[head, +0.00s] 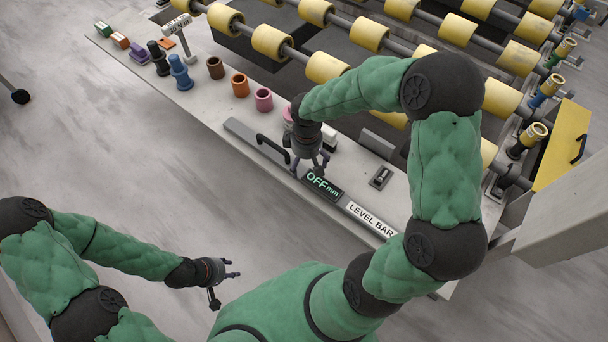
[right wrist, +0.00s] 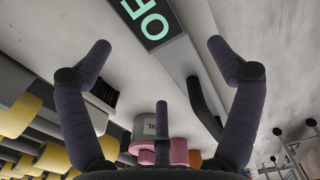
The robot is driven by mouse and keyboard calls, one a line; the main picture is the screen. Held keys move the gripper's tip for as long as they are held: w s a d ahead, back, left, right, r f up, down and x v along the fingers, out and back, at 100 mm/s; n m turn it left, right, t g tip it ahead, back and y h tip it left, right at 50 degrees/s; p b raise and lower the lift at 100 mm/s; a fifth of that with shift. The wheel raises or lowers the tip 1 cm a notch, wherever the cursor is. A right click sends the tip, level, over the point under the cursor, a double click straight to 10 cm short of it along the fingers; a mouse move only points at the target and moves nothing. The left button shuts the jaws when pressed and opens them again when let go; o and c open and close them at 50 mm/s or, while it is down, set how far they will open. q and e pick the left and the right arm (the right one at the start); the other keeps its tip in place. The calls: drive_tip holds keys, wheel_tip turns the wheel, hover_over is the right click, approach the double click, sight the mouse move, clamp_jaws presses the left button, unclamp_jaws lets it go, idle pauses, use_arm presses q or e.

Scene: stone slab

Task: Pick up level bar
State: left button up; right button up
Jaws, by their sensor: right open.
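The level bar (head: 340,198) is a long grey bar with a black handle, a green-lit "OFF mm" display and a white "LEVEL BAR" label. It lies along the near edge of the stone slab (head: 200,108). My right gripper (head: 309,167) is open and empty, with its fingers over the bar between handle and display. In the right wrist view the bar (right wrist: 182,58) runs between the spread fingers, with its display at the top and its handle below; contact is not clear. My left gripper (head: 226,279) appears open and empty, away from the slab.
Coloured cylinders, such as the orange one (head: 240,85), and a small hammer-like tool (head: 178,30) stand on the slab. A small switch box (head: 381,177) sits right of the bar. Yellow rollers (head: 272,41) lie behind.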

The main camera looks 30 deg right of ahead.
sight(306, 171)
wheel_tip(306, 171, down, 5)
drive_tip(key=shift+s+a+r+b, duration=0.1)
drive_tip(key=shift+r+b, duration=0.1)
drive_tip(key=shift+b, duration=0.85)
drive_tip(key=shift+c, duration=0.6)
drive_tip(key=shift+r, duration=0.1)
drive_tip(key=c, duration=1.7)
drive_tip(key=shift+o, duration=0.2)
drive_tip(key=shift+r, duration=0.1)
